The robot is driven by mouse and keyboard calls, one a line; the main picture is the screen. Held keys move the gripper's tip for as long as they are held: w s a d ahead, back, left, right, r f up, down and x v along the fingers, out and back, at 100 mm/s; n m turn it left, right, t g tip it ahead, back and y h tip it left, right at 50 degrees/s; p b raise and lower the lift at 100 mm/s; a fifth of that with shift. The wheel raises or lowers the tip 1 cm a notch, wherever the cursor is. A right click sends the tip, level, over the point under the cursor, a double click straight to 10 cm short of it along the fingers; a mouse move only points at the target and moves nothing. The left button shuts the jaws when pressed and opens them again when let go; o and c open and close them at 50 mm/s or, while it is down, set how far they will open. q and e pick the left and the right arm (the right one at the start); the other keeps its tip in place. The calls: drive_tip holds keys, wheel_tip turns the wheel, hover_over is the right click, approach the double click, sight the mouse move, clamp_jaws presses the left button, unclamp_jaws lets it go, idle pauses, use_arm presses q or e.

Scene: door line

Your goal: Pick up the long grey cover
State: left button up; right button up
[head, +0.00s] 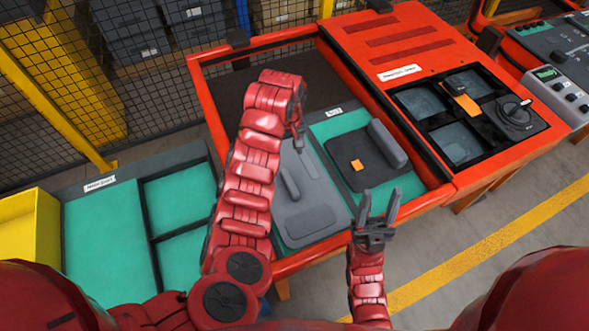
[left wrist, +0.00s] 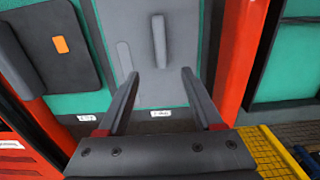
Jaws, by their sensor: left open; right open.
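The long grey cover (head: 320,217) lies flat in the left bay of the orange-framed table, with a raised bar handle (head: 291,183) on it. The left wrist view shows the same grey cover (left wrist: 180,82) and its handle (left wrist: 159,42). My left gripper (head: 299,143) hangs over the far part of the cover, and my arm hides some of it. In the left wrist view its fingers (left wrist: 160,75) are apart and empty, with the handle ahead between their lines. My right gripper (head: 380,206) is open and empty near the table's front edge.
A dark square panel (head: 345,175) with an orange patch and a thick grey bar (head: 387,144) lies in the right bay. An orange unit (head: 400,45) with dark pockets stands right. Green trays (head: 105,240) and a yellow bin (head: 30,235) are left.

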use_arm(q)
drive_tip(key=b, duration=0.7)
hover_over(290, 182)
wheel_tip(290, 182, down, 10)
drive_tip(key=shift+w+a+f, duration=0.1)
drive_tip(key=shift+w, duration=0.05)
drive_tip(key=shift+f+p, duration=0.2)
drive_tip(key=shift+p, duration=0.25)
drive_tip(key=shift+f, duration=0.7)
drive_tip(key=f+p, duration=0.2)
drive_tip(key=f, duration=0.2)
drive_tip(key=shift+s, duration=0.2)
drive_tip(key=shift+f, duration=0.45)
drive_tip(key=shift+f, duration=0.15)
clamp_jaws()
